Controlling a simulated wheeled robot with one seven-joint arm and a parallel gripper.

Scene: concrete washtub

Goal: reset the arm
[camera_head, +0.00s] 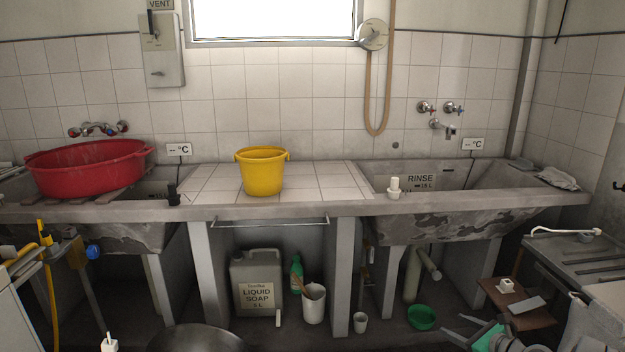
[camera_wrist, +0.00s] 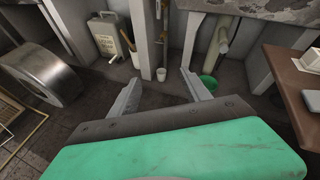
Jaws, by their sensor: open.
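My gripper (camera_head: 455,324) is low at the bottom right of the head view, in front of the washtub, beside the small brown table. In the wrist view my gripper (camera_wrist: 161,76) has its two grey fingers spread apart with nothing between them. Its green body fills the bottom of that view. The fingers point toward the floor area under the washtub. Most of my arm is outside the head view.
The concrete washtub (camera_head: 340,208) spans the middle, bearing a yellow bucket (camera_head: 262,172) and red basin (camera_head: 85,168). Below are a soap canister (camera_head: 257,285) and green bowl (camera_head: 421,317). A brown table (camera_head: 518,302) stands right of my gripper; a metal drum (camera_wrist: 45,72) stands left.

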